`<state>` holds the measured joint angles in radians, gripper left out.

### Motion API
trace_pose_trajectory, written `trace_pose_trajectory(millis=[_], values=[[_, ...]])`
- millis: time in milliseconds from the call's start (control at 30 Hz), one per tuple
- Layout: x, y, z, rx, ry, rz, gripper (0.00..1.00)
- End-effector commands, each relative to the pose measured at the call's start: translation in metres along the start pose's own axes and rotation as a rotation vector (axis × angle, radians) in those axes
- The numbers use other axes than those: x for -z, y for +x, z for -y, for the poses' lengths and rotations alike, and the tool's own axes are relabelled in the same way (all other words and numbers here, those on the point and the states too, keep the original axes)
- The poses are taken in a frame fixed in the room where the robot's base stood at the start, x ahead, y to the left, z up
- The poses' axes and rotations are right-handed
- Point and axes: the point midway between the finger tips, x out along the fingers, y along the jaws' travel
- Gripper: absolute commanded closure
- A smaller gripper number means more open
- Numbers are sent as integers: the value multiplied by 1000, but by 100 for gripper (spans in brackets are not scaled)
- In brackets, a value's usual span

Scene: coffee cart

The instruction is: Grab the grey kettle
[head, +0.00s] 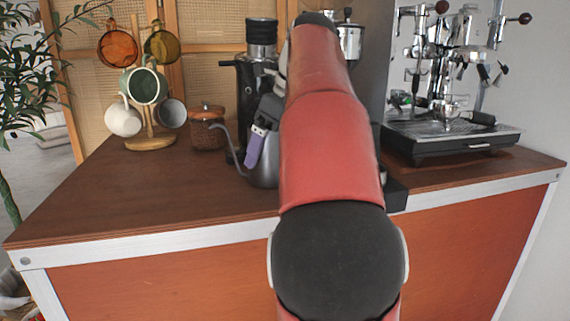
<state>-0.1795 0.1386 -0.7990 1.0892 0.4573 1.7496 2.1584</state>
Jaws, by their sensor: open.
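The grey kettle (264,174) stands on the brown countertop near the middle, with its thin curved spout reaching up to the left. My red arm covers its right side and handle area. My gripper (256,150) is at the kettle, and one lavender finger pad shows in front of its upper body. The gripper is open. The other finger is hidden, and I cannot tell whether the finger touches the kettle.
A black grinder (256,75) stands behind the kettle. Left are a lidded brown jar (207,131) and a mug tree (150,141) with several mugs. An espresso machine (455,135) stands right. The countertop's front left (130,200) is clear.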

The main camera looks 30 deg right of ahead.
Motion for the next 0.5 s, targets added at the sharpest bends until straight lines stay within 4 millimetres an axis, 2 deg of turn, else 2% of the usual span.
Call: trace_pose_trajectory(millis=[267,500], values=[[-3,5,1,1,2,0,2],[-3,5,1,1,1,0,32]])
